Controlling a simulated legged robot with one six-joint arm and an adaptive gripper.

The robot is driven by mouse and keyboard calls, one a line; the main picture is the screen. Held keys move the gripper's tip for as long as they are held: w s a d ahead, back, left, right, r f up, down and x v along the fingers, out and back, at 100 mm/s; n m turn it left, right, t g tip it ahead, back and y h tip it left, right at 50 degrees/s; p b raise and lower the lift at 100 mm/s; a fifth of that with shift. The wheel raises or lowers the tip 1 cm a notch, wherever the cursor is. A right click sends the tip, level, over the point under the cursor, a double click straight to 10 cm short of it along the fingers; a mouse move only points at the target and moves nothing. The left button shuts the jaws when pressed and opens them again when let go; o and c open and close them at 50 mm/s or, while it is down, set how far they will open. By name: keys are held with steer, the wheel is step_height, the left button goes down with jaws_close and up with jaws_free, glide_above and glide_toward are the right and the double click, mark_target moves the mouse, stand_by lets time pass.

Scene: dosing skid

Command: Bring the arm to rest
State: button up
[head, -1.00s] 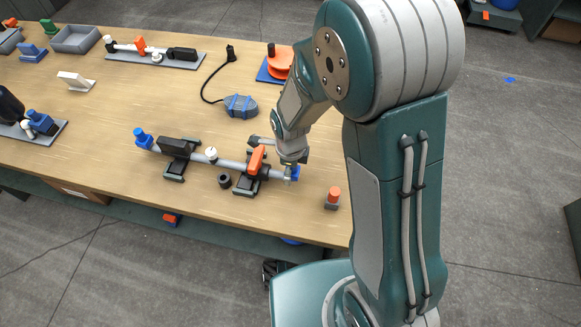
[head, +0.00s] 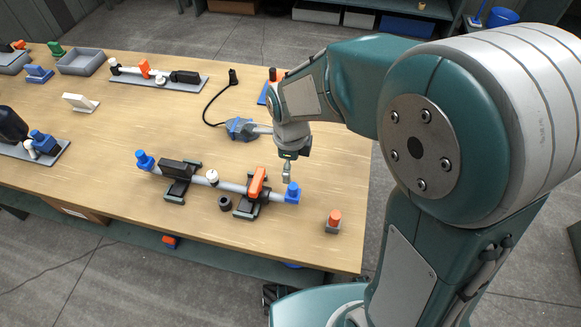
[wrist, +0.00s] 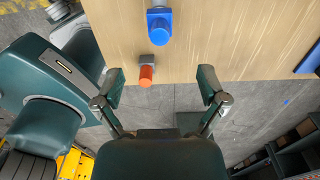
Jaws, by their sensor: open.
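My gripper (wrist: 160,88) is open in the wrist view, its two fingers apart with nothing between them. In the head view my gripper (head: 287,175) hangs above the wooden table, up and behind the right end of a pipe assembly (head: 231,186). The assembly has a blue cap at each end, a black block, a white knob and an orange lever, and rests on two dark clamps. Its right blue cap (head: 293,192) also shows in the wrist view (wrist: 159,25). The gripper looks apart from the assembly.
A small grey block with an orange top (head: 333,219) stands near the table's right edge. A grey tray (head: 81,62) and another pipe board (head: 158,80) are farther back. Free floor lies right of the table.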

stand_by(0.4)
steer(key=s+d+r+n+t, duration=0.2)
steer(key=s+d+r+n, duration=0.3)
steer(key=r+n, duration=0.3)
steer(key=s+d+r+n+t, duration=0.3)
steer(key=s+d+r+n, duration=0.3)
steer(key=n, duration=0.7)
steer(key=shift+s+d+r+n+t, duration=0.15)
steer(key=shift+s+r+n+t, duration=0.15)
steer(key=shift+s+r, duration=0.7)
steer(key=shift+s+f, duration=0.1)
